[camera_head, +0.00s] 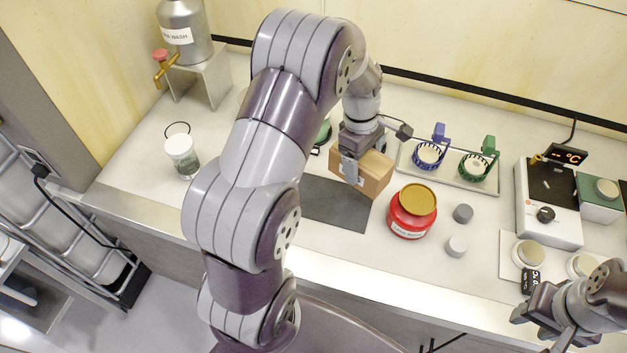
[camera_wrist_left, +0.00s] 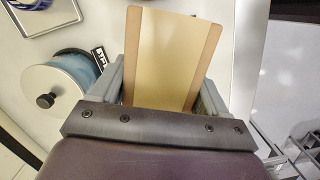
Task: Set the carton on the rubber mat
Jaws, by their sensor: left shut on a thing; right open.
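The brown cardboard carton (camera_head: 377,175) is between the fingers of my left gripper (camera_head: 350,160), which is shut on it. In the left wrist view the carton (camera_wrist_left: 168,55) sits between both fingers of the left gripper (camera_wrist_left: 165,92). The dark rubber mat (camera_head: 338,207) lies flat on the bench, partly hidden behind my left arm. The carton is at the mat's back right corner in the picture; I cannot tell whether it touches the mat or the bench. My right gripper (camera_head: 540,328) is open and empty at the lower right, by the bench's front edge.
A red jar with a yellow lid (camera_head: 412,210) stands just right of the mat. A tray with blue and green holders (camera_head: 452,178) is behind.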

